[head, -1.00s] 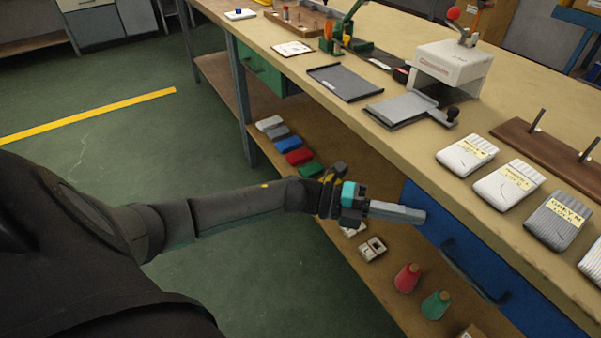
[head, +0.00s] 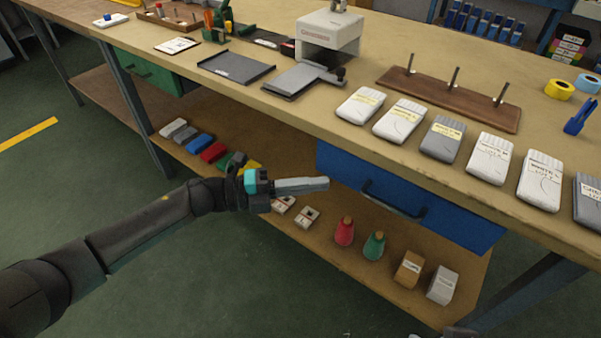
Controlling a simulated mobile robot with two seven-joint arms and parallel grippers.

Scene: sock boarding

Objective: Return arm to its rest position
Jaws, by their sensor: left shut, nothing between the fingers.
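My left arm reaches in from the left in the head view. My left gripper (head: 324,184) is shut and empty, its pale fingers together and pointing right. It is in front of the bench's open lower shelf, beside the left part of the blue drawer (head: 345,172), and looks apart from it. My right gripper is not in view.
The workbench top (head: 300,125) holds packed socks (head: 443,138) along its front edge, a wooden peg board (head: 450,97) and a white press (head: 328,32). The lower shelf holds a red cone (head: 344,233), a green cone (head: 374,247) and small boxes (head: 409,268). Open floor lies at lower left.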

